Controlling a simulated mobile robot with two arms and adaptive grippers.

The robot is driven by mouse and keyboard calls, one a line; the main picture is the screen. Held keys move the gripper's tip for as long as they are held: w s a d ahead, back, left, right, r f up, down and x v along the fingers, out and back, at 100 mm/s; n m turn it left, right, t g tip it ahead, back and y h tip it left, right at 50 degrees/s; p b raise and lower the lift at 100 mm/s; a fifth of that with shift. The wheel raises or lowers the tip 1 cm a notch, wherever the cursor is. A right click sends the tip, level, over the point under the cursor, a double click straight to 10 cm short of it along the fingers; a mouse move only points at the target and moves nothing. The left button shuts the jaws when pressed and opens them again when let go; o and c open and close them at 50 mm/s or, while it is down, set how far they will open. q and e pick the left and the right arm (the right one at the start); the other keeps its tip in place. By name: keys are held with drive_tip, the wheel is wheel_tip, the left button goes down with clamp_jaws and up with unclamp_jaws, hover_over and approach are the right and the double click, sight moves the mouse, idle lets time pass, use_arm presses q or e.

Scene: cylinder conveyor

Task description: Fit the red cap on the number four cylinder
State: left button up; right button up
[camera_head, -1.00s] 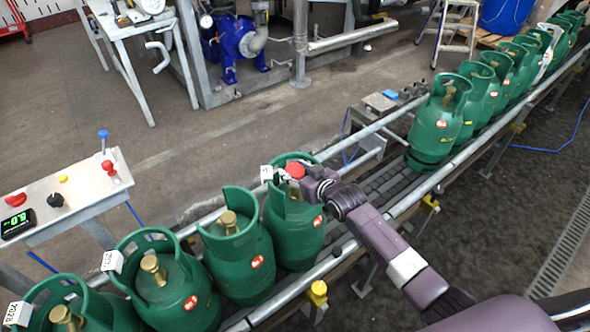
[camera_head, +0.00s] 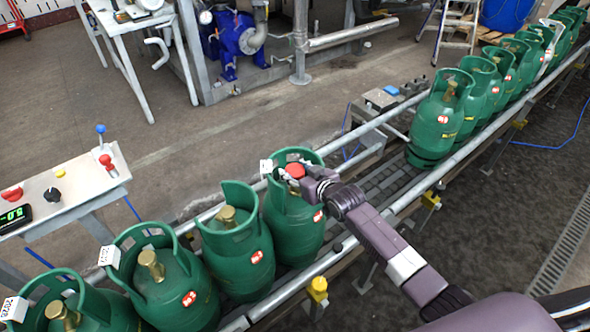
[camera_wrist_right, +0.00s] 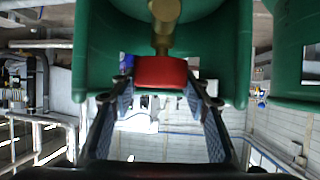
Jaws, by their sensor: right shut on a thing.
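The red cap (camera_head: 295,170) is between the fingers of my right gripper (camera_head: 289,174). Both are inside the collar of a green cylinder (camera_head: 294,222), the fourth from the left in the near row. In the right wrist view the fingers (camera_wrist_right: 160,110) are shut on the red cap (camera_wrist_right: 161,76). The brass valve (camera_wrist_right: 164,22) of this cylinder lines up with the cap and meets it in the picture. I cannot tell how far the cap sits over the valve. A white tag (camera_head: 266,168) is on the collar's left side. My left gripper is not in view.
Several green cylinders stand along the conveyor, including a close neighbour (camera_head: 235,250) on the left. The rollers (camera_head: 378,185) to the right are bare up to another cylinder (camera_head: 436,125). A rail (camera_head: 400,205) runs along the near side. A control panel (camera_head: 75,190) stands at the left.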

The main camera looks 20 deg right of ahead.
drive_tip(key=shift+f+b, duration=0.3)
drive_tip(key=shift+f, duration=0.25)
drive_tip(key=o, duration=1)
drive_tip(key=v, duration=1.2)
drive_tip(key=shift+a, duration=0.1)
